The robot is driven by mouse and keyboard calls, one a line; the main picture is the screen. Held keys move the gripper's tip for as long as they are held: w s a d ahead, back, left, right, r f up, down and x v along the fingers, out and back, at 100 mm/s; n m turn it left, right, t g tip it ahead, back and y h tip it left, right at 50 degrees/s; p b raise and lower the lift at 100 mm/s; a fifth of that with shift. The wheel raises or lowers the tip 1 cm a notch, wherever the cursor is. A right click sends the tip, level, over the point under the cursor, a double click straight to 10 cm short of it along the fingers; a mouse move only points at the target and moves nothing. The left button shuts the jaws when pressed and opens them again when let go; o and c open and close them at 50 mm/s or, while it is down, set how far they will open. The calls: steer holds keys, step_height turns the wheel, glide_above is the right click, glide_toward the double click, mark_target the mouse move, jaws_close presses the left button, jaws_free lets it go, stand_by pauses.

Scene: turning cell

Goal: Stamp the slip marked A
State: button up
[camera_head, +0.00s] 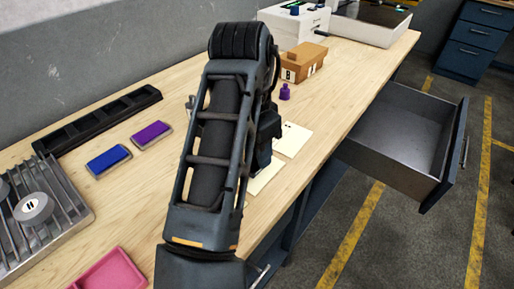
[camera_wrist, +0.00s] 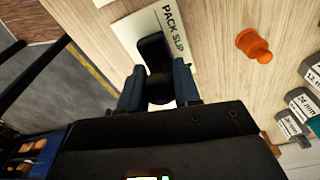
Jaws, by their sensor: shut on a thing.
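In the wrist view my gripper (camera_wrist: 158,88) is shut on a black thing that looks like a stamp (camera_wrist: 152,50). The stamp lies over a cream slip printed PACK SLIP (camera_wrist: 172,28); I cannot tell whether it touches the paper. No letter A shows on the visible part of this slip. In the head view two pale slips, one farther (camera_head: 293,139) and one nearer (camera_head: 264,179), lie by the bench's right edge, partly behind my arm. My gripper is hidden there. A blue ink pad (camera_head: 108,160) and a purple ink pad (camera_head: 151,134) lie left of my arm.
A purple knobbed piece (camera_head: 285,92) stands before a brown box marked B (camera_head: 296,66). An orange knobbed piece (camera_wrist: 254,46) stands right of the slip. A metal rack (camera_head: 62,205) and pink tray (camera_head: 105,272) are at left. An open drawer (camera_head: 405,130) juts out right.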

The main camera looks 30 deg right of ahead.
steer(key=shift+f, duration=0.45)
stand_by(1.1)
step_height(320, 180, up, 7)
steer(key=p, duration=0.6)
steer(key=shift+r, duration=0.1)
stand_by(0.9)
